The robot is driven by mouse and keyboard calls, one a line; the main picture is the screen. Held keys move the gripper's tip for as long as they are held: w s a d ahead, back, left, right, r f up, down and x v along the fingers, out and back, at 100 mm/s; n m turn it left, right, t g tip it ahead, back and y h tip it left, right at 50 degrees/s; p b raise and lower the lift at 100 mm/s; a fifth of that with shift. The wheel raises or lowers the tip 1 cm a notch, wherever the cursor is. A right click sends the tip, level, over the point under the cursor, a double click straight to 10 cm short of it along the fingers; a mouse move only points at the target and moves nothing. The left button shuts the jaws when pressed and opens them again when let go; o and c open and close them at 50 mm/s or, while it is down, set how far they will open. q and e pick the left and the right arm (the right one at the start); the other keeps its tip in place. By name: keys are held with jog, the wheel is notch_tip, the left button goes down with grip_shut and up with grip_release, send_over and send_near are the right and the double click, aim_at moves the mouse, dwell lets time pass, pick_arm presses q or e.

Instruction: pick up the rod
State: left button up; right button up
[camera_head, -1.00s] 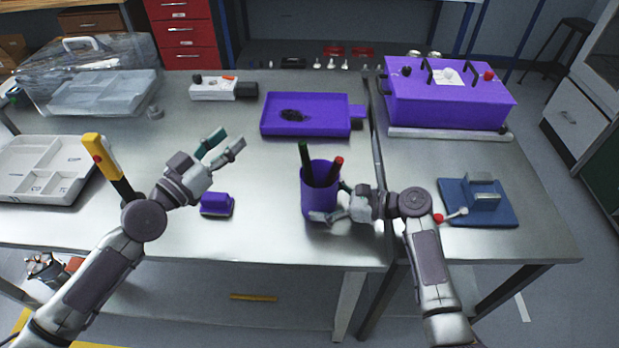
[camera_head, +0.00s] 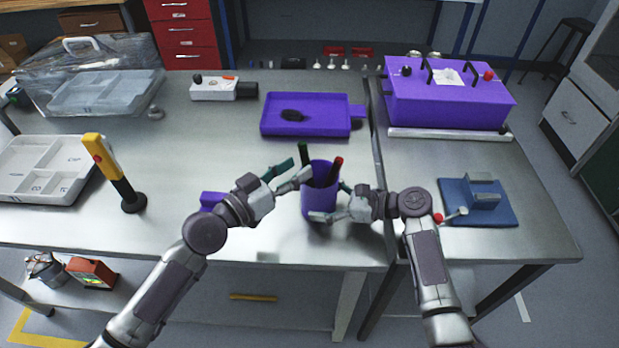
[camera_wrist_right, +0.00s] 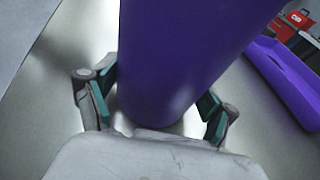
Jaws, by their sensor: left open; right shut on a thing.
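A purple cup (camera_head: 318,200) stands upright near the table's front edge. A dark green rod (camera_head: 304,154) and a red-tipped dark rod (camera_head: 337,166) lean in it, with their lower ends hidden; I cannot tell which one the task means. My right gripper (camera_head: 333,203) is shut on the cup from the right. In the right wrist view the cup (camera_wrist_right: 180,60) stands between the green pads of my right gripper (camera_wrist_right: 158,108). My left gripper (camera_head: 291,174) is open and empty, with its fingertips just left of the cup's rim, close to the dark green rod.
A small purple block (camera_head: 211,201) lies left, partly behind my left arm. A purple tray (camera_head: 345,127) with a dark item lies behind the cup. A yellow-and-black upright tool (camera_head: 108,165) stands farther left. A blue plate with a fixture (camera_head: 480,215) is at right.

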aim_at(306, 161)
pick_arm(q)
jog(key=x, duration=0.4)
jog(key=shift+w+a+f, duration=0.1)
jog(key=shift+w, duration=0.05)
grip_shut()
